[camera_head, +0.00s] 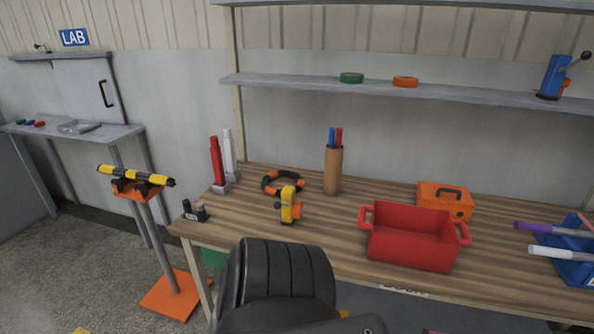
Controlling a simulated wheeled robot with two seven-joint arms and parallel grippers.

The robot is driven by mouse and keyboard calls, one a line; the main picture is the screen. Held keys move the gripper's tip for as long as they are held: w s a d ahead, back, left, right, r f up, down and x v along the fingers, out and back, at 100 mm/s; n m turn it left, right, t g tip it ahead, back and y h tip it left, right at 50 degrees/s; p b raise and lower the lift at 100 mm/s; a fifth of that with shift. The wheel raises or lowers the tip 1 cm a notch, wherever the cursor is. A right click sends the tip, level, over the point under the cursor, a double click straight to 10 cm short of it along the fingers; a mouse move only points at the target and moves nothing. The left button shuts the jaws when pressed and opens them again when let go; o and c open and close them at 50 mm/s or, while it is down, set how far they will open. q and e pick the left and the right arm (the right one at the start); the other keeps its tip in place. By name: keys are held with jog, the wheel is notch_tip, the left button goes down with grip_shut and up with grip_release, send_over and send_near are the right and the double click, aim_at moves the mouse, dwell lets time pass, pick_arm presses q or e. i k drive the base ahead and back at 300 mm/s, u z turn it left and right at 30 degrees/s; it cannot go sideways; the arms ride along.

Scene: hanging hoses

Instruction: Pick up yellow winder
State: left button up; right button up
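The yellow winder (288,205) stands on the wooden workbench, left of its middle. It is a small yellow body with an orange part on its right side and a dark part on its left. A black ring with orange marks (283,183) lies just behind it. Neither of my grippers shows in the head view. A black ribbed part of my own arm covers the front edge of the bench below the winder, apart from it in the picture.
The workbench (340,240) holds a red bin (411,240), an orange case (445,199), a brown pen cup (333,170), red (217,160) and white upright tools, and a blue marker holder (570,265). An orange stand (170,290) is at left. Bare wood lies between winder and bin.

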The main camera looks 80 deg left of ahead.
aim_at(290, 214)
jog(key=u, duration=0.45)
jog(key=i, duration=0.75)
jog(key=u, duration=0.75)
